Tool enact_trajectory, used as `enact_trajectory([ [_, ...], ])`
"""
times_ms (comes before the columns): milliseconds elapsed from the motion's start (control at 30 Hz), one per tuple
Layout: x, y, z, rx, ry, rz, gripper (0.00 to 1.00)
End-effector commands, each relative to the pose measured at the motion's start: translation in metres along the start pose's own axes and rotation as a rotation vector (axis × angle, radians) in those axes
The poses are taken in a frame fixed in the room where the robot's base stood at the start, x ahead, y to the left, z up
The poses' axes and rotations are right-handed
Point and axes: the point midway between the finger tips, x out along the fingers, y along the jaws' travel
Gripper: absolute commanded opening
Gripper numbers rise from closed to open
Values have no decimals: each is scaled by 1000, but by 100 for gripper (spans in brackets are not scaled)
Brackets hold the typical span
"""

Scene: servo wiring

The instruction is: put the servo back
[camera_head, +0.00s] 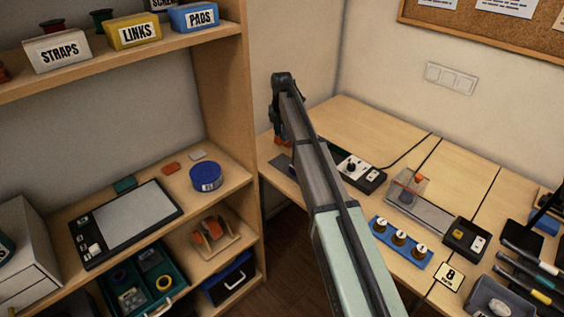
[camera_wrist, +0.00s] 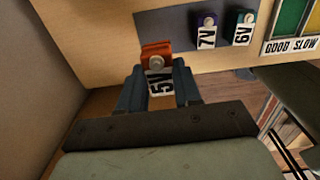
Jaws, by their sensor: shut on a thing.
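My gripper (camera_head: 281,132) is at the far left end of the desk, beside the shelf's upright panel. In the wrist view its two dark fingers (camera_wrist: 160,90) are shut on an orange piece with a round grey centre (camera_wrist: 156,54) and a white "5V" tag (camera_wrist: 160,84). The orange also shows below the gripper in the head view (camera_head: 283,141). I cannot tell for sure that this is the servo. It is at the edge of a dark grey mat (camera_wrist: 170,27), where a purple "7V" piece (camera_wrist: 207,30) and a teal "6V" piece (camera_wrist: 243,28) sit in a row.
A black control box (camera_head: 358,170), a clear-cased device (camera_head: 408,187) and a blue strip with three knobs (camera_head: 400,240) stand on the desk. The shelf panel (camera_head: 222,100) rises close by. The desk's back left (camera_head: 345,118) is clear.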

Motion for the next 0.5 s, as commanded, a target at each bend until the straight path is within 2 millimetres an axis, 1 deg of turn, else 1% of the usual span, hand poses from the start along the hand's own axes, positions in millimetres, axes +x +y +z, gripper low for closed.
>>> enact_trajectory([
  [167, 12, 0, 0, 22, 0, 0, 0],
  [400, 51, 0, 1, 21, 0, -1, 0],
  [500, 61, 0, 1, 20, 0, -1, 0],
])
